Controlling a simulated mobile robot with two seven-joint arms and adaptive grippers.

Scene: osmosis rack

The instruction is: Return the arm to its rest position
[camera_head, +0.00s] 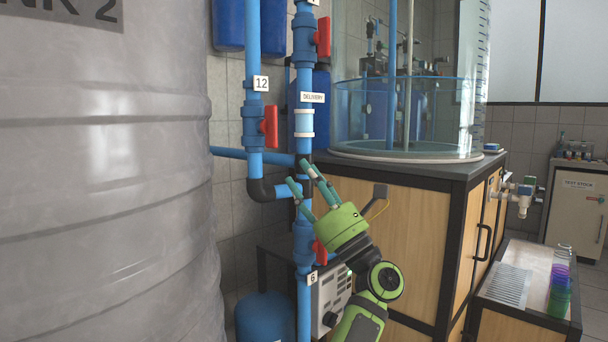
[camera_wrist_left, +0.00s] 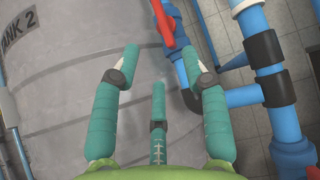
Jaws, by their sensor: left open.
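My left gripper (camera_head: 303,175) is green with teal fingers, in the middle of the head view, in front of the blue pipes. Its fingers point up and to the left. In the left wrist view the gripper (camera_wrist_left: 160,60) has its three fingers spread, with nothing between them. A red valve handle (camera_wrist_left: 163,22) shows just beyond the fingertips there; I cannot tell the exact gap. In the head view another part of a red handle (camera_head: 320,251) shows beside my gripper, partly hidden by it. My right gripper is in neither view.
The large grey tank (camera_head: 100,180) fills the left side. Blue pipes (camera_head: 304,215) carry red handles (camera_head: 270,127) and (camera_head: 323,37). A wooden cabinet (camera_head: 415,255) bearing a clear tank (camera_head: 350,115) stands to the right. A low bench (camera_head: 500,318) holds coloured cups (camera_head: 560,285).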

